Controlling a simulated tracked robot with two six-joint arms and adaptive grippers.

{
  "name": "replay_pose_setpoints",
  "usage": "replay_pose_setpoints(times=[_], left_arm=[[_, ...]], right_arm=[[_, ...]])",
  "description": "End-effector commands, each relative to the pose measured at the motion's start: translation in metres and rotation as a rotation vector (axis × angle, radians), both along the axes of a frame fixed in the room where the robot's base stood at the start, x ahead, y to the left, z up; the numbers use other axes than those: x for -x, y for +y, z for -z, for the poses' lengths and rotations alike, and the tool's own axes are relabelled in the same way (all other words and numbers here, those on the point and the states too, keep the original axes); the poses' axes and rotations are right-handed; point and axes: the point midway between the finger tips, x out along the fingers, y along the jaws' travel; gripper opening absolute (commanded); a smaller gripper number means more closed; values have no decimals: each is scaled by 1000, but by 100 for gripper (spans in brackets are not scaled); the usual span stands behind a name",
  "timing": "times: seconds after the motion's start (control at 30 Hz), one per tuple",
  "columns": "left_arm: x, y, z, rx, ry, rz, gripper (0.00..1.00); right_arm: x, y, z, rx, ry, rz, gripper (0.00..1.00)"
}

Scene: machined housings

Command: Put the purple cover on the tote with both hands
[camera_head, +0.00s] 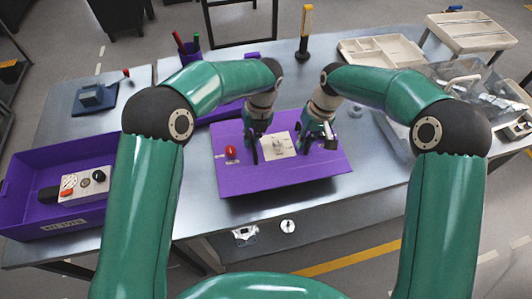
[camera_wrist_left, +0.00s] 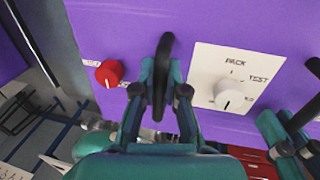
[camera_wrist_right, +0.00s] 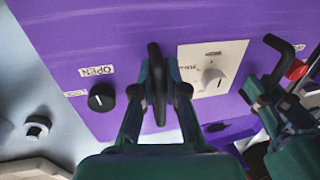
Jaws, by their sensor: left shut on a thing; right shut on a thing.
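The purple cover (camera_head: 240,180) is a flat panel in the middle of the table in the head view. It carries a red knob (camera_wrist_left: 110,73), a white dial plate (camera_wrist_left: 215,70) and a black knob (camera_wrist_right: 101,97). My left gripper (camera_head: 254,150) is shut on one black handle (camera_wrist_left: 164,60) of the cover. My right gripper (camera_head: 318,140) is shut on the other black handle (camera_wrist_right: 156,75). I cannot tell whether the cover touches the table. An open purple tote (camera_head: 32,218) stands at the left, with a control box (camera_head: 82,184) in it.
More purple bin or tray (camera_head: 220,113) shows behind the cover, partly hidden by my left arm. A blue device (camera_head: 93,97) stands at the back left. A yellow-topped post (camera_head: 304,35) stands at the back. Pale trays (camera_head: 375,52) and a clear bin (camera_head: 455,75) lie at the right.

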Motion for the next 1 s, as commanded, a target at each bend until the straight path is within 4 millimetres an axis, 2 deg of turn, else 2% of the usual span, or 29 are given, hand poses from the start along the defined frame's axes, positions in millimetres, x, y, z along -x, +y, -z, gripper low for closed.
replay_pose_setpoints(times=[0.23,0.43,0.57,0.77,1.0], left_arm=[[-3,1,-2,0,-10,-4,0],[-3,2,13,0,-10,-4,0],[-2,2,12,0,-10,-4,0],[8,2,16,-2,-9,-2,0],[29,2,28,-2,-9,-2,0]], right_arm=[[3,-1,2,4,9,-6,0],[3,-1,16,5,11,-6,0],[4,-1,15,6,11,-6,0],[14,-2,20,6,14,-7,0],[36,-2,31,7,12,-8,0]])
